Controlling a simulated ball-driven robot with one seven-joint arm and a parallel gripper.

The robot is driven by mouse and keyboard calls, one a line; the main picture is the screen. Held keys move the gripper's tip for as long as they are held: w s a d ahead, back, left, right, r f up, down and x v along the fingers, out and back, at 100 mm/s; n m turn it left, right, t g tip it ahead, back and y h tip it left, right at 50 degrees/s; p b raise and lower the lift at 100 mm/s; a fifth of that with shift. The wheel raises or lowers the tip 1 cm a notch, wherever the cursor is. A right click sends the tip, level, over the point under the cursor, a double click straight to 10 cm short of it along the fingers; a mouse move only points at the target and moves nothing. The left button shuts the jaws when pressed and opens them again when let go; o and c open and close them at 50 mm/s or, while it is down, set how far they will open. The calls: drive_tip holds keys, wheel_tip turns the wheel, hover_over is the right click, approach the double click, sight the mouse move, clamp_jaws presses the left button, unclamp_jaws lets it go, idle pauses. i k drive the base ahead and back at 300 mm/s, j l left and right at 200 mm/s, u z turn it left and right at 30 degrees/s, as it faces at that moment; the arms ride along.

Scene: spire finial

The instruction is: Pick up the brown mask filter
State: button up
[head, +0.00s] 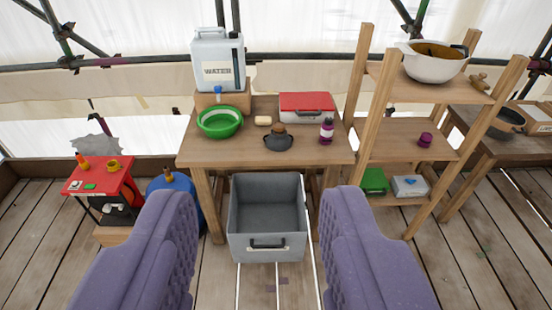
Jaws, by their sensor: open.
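A small brown round piece (278,129), which looks like the brown mask filter, sits on top of a dark grey object (278,142) on the wooden table (225,153). The dark object may be a mask; at this size I cannot tell whether the brown piece is attached or only resting on it. My gripper (262,203) shows as two purple padded fingers in the foreground, wide apart. It is open and empty, well short of the table. The grey crate behind shows between the fingers.
A green bowl (219,122), soap bar (263,121), purple bottle (326,131) and red-lidded box (306,106) surround the dark object. A grey crate (267,247) stands below the table's front. A wooden shelf (408,143) stands right; a red-topped stand (98,178) stands left.

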sight(278, 128)
drive_tip(key=i+l+u, duration=0.3)
drive_tip(key=i, duration=0.45)
drive_tip(key=i+l+u, duration=0.25)
drive_tip(key=i+l, duration=0.4)
drive_tip(key=i+l+u, duration=0.3)
drive_tip(key=i+l, duration=0.35)
drive_tip(key=i+l+u, duration=0.3)
drive_tip(key=i+l, duration=0.25)
drive_tip(key=l, duration=0.25)
